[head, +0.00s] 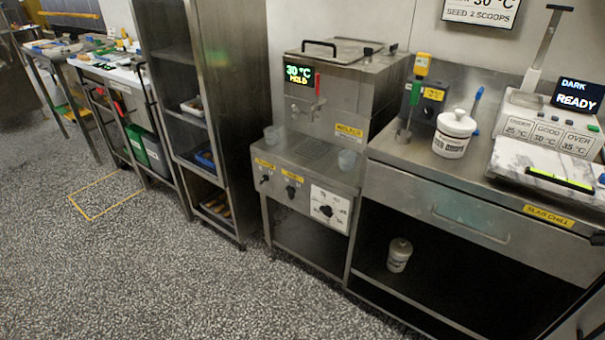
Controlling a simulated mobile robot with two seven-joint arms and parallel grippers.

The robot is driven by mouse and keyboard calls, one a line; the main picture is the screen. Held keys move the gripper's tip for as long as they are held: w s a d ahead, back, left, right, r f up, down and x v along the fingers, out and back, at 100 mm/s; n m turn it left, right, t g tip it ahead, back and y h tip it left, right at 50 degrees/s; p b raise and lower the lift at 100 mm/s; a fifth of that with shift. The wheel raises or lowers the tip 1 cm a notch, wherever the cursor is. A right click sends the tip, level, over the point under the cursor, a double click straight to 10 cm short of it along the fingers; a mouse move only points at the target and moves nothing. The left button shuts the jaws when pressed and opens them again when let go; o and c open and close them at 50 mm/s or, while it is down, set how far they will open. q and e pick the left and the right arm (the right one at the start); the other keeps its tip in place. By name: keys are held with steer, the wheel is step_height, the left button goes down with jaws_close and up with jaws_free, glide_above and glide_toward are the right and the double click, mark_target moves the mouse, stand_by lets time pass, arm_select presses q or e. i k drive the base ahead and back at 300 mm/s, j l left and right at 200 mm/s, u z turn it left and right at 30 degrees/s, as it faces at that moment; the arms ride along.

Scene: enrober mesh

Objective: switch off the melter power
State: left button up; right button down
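The melter (345,125) is a steel box unit with a lidded top, a tap with a red handle on its front and a lit display (299,74) reading 30 °C and HOLD. Its lower front panel carries a left black knob (265,179) and a middle black knob (291,191), each under a small yellow label too small to read. A larger dial (326,211) sits on a white plate to their right. I cannot tell which control is the power switch. Neither of my grippers is clearly in view.
A steel shelf rack (205,110) stands left of the melter. A slab chill bench (470,220) on the right holds a white lidded pot (454,134) and a lit READY display (578,94). The speckled floor (190,285) in front is clear.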

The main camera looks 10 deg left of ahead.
mark_target(266, 178)
steer(key=i+j+z, duration=0.3)
steer(key=j+z, duration=0.35)
steer(key=j, duration=0.15)
steer(key=i+j+z, duration=0.15)
steer(key=j+z, duration=0.15)
steer(key=j, duration=0.15)
steer(key=j+z, duration=0.35)
steer(key=j, duration=0.15)
steer(key=j+z, duration=0.2)
steer(key=j, duration=3)
